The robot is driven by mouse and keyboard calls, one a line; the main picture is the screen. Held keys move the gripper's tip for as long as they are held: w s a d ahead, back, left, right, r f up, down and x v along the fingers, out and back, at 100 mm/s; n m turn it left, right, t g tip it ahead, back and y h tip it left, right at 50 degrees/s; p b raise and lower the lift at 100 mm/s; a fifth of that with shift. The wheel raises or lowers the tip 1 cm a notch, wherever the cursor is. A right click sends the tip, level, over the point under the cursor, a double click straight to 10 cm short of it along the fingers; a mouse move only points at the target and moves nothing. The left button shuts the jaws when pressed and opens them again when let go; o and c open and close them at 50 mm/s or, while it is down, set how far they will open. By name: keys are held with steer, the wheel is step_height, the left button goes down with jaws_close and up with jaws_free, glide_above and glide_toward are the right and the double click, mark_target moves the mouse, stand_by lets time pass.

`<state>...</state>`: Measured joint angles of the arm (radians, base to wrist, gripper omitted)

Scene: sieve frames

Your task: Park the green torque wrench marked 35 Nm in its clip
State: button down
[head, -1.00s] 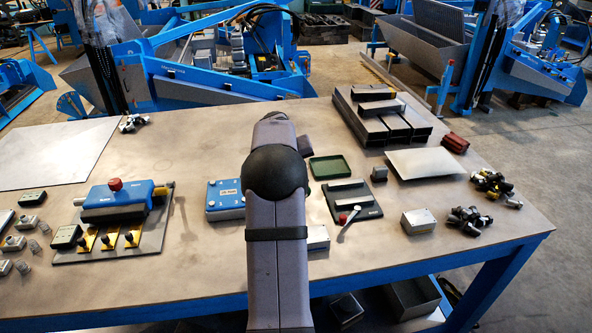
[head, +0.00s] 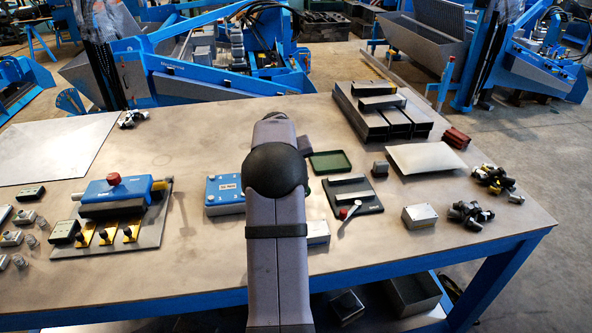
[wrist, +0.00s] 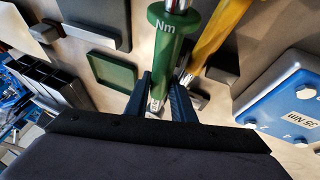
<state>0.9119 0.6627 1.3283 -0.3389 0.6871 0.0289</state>
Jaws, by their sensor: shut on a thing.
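The green torque wrench (wrist: 165,40) is upright in the wrist view, with "Nm" in white on its handle; the number is not in sight. My gripper (wrist: 161,84) is shut on its lower handle, one dark blue finger on each side. A metal part shows above the handle at the top edge. A blue box (wrist: 290,102) labelled "35 Nm" is at the right, apart from the wrench; it also shows in the head view (head: 222,196). I cannot make out the clip for certain. In the head view my arm hides my gripper and the wrench.
A yellow wrench (wrist: 222,30) lies close beside the green one, slanting. A green tray (head: 331,161) and a dark plate with a grey bar and red-knobbed lever (head: 347,212) stand right of my arm. Dark rectangular tubes (head: 375,118) are at the back. Bare bench lies left of the blue box.

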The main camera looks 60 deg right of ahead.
steer(key=shift+f+b, duration=0.35)
steer(key=shift+f, duration=0.05)
stand_by(0.4)
steer(key=c, duration=1.4)
jaws_free()
steer(key=shift+c, duration=0.2)
steer(key=shift+f, duration=0.1)
steer(key=shift+a+f, duration=0.15)
steer(key=shift+f, duration=0.05)
steer(key=w+b+v, duration=0.1)
steer(key=b+v, duration=0.1)
steer(key=v, duration=0.5)
steer(key=shift+s+r, duration=0.4)
steer(key=shift+s, duration=0.15)
